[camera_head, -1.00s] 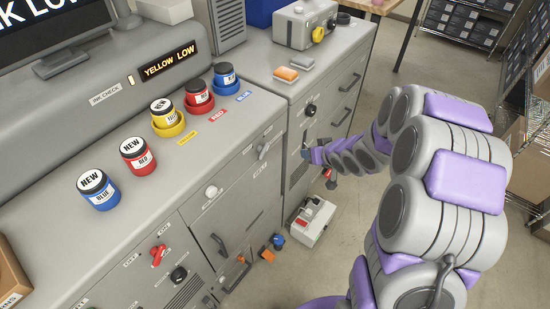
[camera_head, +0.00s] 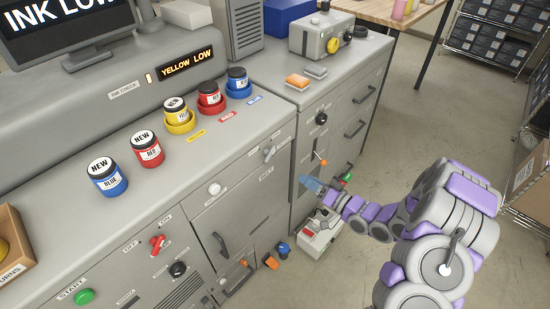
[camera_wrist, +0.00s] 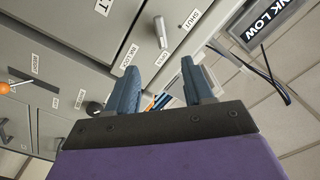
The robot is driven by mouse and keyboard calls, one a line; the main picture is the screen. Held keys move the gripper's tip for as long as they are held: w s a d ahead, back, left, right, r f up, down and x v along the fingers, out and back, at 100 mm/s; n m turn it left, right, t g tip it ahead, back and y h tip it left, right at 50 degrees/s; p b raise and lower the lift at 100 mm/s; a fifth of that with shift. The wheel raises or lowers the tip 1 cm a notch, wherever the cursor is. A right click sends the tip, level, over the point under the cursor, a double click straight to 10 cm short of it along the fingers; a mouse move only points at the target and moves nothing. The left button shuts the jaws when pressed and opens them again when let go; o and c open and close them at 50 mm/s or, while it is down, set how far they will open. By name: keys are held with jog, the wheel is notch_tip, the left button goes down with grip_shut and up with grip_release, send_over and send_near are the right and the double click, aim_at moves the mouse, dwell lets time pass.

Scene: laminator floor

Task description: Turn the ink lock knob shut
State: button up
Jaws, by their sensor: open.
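The ink lock knob (camera_wrist: 161,32) is a pale, lever-like handle on the grey cabinet front. In the wrist view it lies beyond my fingertips, between an INK LOCK label (camera_wrist: 129,56) and a SHUT label (camera_wrist: 191,19). In the head view, the knob (camera_head: 269,153) is near the top right of the left cabinet's front. My gripper (camera_head: 312,185) is to the right of it and lower in the picture, apart from it. The two blue fingers (camera_wrist: 157,88) are spread and empty in the wrist view.
An orange-tipped lever (camera_head: 322,160) and a black knob (camera_head: 321,118) are on the right cabinet near my gripper. A grey box (camera_head: 318,236) stands on the floor below. Ink jars (camera_head: 179,117) line the counter. Open floor (camera_head: 405,115) lies right of the cabinets.

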aim_at(271, 157)
jog(key=b+x, duration=0.3)
jog(key=x, duration=1.3)
jog(key=shift+w+a, duration=0.1)
jog(key=shift+a, duration=0.2)
jog(key=shift+c, duration=0.2)
grip_shut()
jog(key=shift+d+n, duration=0.1)
jog(key=shift+n, duration=0.3)
jog(key=n+b, duration=0.2)
jog(key=n, duration=0.6)
jog(key=n+b, duration=0.2)
jog(key=n, duration=0.7)
jog(key=shift+w+d+f, duration=0.1)
jog(key=shift+w+d, duration=0.05)
jog(key=shift+w, duration=0.05)
